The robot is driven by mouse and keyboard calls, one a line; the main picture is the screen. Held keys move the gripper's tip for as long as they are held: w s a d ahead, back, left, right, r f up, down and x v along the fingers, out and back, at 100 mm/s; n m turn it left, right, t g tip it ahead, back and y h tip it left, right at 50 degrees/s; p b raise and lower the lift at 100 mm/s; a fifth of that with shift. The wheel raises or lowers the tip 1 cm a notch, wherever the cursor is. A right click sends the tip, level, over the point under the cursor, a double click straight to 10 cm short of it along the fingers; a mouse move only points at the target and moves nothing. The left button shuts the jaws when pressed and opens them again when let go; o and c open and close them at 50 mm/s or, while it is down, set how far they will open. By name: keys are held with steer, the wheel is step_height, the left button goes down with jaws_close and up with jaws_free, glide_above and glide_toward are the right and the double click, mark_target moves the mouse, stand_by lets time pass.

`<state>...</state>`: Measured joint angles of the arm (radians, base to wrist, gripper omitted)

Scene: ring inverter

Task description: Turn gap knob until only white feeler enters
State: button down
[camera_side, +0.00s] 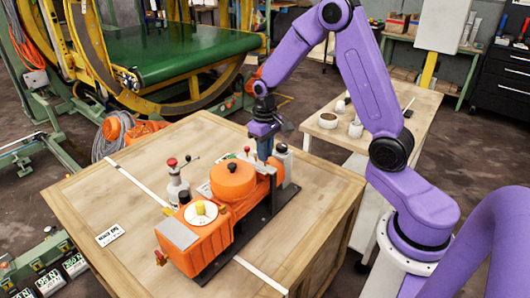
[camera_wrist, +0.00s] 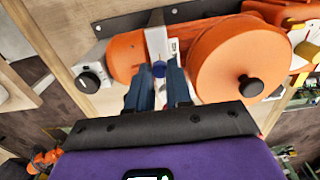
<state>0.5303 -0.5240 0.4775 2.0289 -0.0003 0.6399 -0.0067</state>
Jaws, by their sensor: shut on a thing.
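The orange machine (camera_side: 222,230) stands on a wooden table in the side view. A white dial with a yellow knob (camera_side: 201,209) sits on its near box; I cannot tell if this is the gap knob. A large orange disc (camera_side: 232,182) with a black knob is behind it and also shows in the wrist view (camera_wrist: 236,62). My gripper (camera_side: 265,156) points down at the machine's far end. In the wrist view its blue fingers (camera_wrist: 159,80) close around a small part with a dark blue round end (camera_wrist: 159,69), by a pale upright bracket (camera_wrist: 157,42). I cannot identify a white feeler.
A grey item with a red top (camera_side: 173,175) stands left of the machine. A lettered card (camera_side: 110,235) lies near the table's left edge. The near right tabletop is clear.

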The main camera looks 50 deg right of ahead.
steer(key=c, duration=1)
jaws_free()
steer(key=shift+r, duration=0.15)
step_height(320, 180, up, 18)
steer(key=shift+f, duration=0.25)
steer(key=shift+a, duration=0.1)
steer(key=s+a+f+n, duration=0.3)
steer(key=s+a+n, duration=0.3)
steer(key=s+a, duration=0.55)
steer(key=s+f+n, duration=0.1)
steer(key=s+n, duration=0.1)
steer(key=s, duration=0.3)
steer(key=s+f+n, duration=0.2)
steer(key=s, duration=0.4)
steer(key=s+f+n, duration=0.1)
steer(key=s+n, duration=0.1)
steer(key=s, duration=0.4)
steer(key=shift+s+a+f+n, duration=0.2)
steer(key=shift+s+a+n, duration=0.05)
steer(key=shift+a+n, duration=0.05)
